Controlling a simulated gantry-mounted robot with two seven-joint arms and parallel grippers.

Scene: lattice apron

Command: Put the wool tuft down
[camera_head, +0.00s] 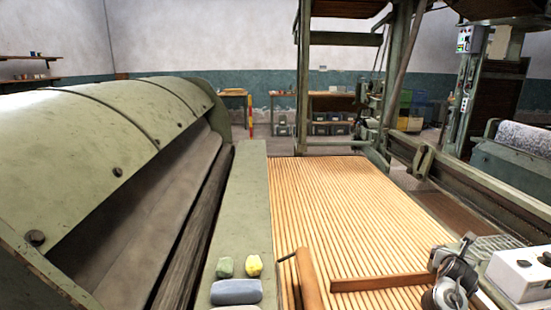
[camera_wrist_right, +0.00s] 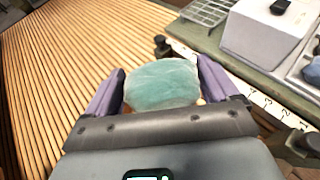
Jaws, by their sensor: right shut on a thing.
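In the right wrist view, a pale teal wool tuft (camera_wrist_right: 162,84) sits between the two purple fingers of my right gripper (camera_wrist_right: 161,90). The fingers are shut on its sides. The tuft is held over the slatted tan lattice (camera_wrist_right: 45,75), near its edge; its height above the slats is hard to tell. My left gripper is in neither view.
Green (camera_head: 224,267), yellow (camera_head: 254,265) and grey-blue (camera_head: 236,291) lumps lie on the green ledge (camera_head: 255,205) left of the lattice. A brown bar (camera_head: 380,283) crosses the near lattice.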

